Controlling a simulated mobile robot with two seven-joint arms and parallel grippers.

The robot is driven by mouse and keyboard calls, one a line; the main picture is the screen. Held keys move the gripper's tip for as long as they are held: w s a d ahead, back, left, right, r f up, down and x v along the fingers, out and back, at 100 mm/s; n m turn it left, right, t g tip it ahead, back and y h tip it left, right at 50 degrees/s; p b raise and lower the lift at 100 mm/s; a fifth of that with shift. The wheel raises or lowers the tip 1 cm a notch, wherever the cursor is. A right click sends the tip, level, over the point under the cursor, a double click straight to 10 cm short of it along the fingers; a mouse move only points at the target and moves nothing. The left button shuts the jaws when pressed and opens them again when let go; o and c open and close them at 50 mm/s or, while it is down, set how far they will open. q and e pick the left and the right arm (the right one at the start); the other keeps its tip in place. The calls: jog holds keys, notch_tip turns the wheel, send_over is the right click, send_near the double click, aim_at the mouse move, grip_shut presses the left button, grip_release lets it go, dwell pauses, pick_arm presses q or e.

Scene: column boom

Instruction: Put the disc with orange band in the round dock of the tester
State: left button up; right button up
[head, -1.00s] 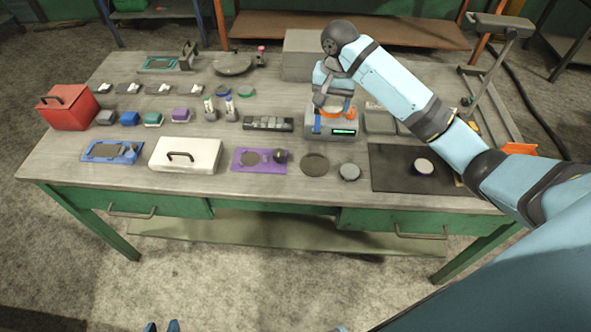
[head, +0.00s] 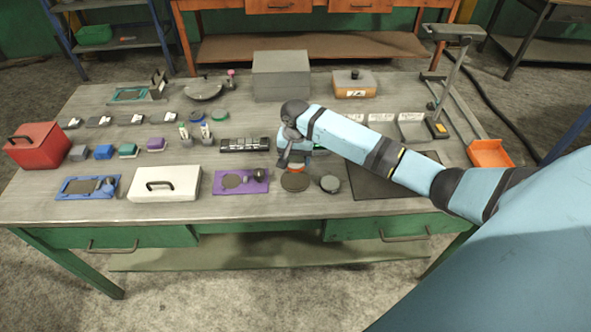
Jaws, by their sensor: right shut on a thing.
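My right gripper (head: 294,163) is shut on the disc with orange band (head: 297,169), of which only a small orange part shows below the fingers. It is in front of the tester and just behind a flat dark round piece (head: 294,182) on the table. I cannot tell how high the disc is above the table. The tester (head: 321,153) is mostly hidden behind my right arm; only a bit with its green display shows. Its round dock is hidden. My left gripper is not in view.
A small grey round piece (head: 330,184) and a purple plate (head: 241,181) lie near the front edge. A dark mat (head: 375,188) lies under my right arm. A white lidded box (head: 165,183) stands left; a grey box (head: 281,76) stands behind.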

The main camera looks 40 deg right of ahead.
aim_at(296, 179)
jog(key=shift+f, duration=2.85)
jog(key=shift+f, duration=0.15)
jog(key=shift+f, duration=0.4)
jog(key=o, duration=1.2)
jog(key=shift+o, duration=0.2)
